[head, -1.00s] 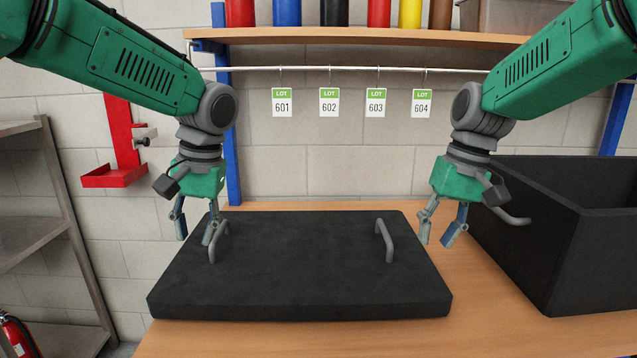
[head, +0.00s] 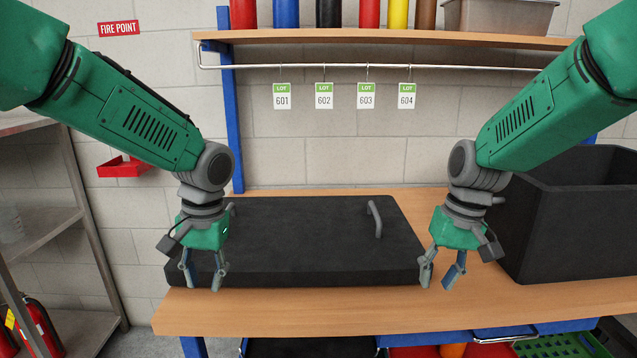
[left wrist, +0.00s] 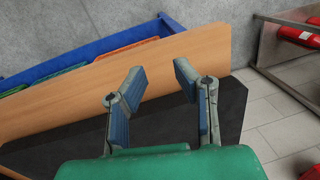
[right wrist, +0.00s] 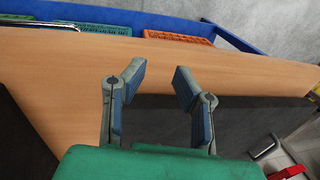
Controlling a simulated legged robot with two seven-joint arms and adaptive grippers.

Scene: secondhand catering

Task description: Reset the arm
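My left gripper (head: 203,279) is open and empty in front of the left end of a black slab-like lid (head: 300,235) on the wooden table. My right gripper (head: 441,281) is open and empty near the lid's right front corner. The lid has two grey handles; the right handle (head: 374,219) is in plain view, and the left one is mostly hidden behind my left wrist. In the left wrist view the open fingers (left wrist: 160,85) have nothing between them. In the right wrist view the open fingers (right wrist: 160,83) are also empty.
An open black box (head: 575,215) stands on the table (head: 330,312) at the right. A shelf (head: 400,38) with coloured canisters and lot tags is behind. A metal rack (head: 45,235) stands at the left. Crates sit below the table; its front strip is clear.

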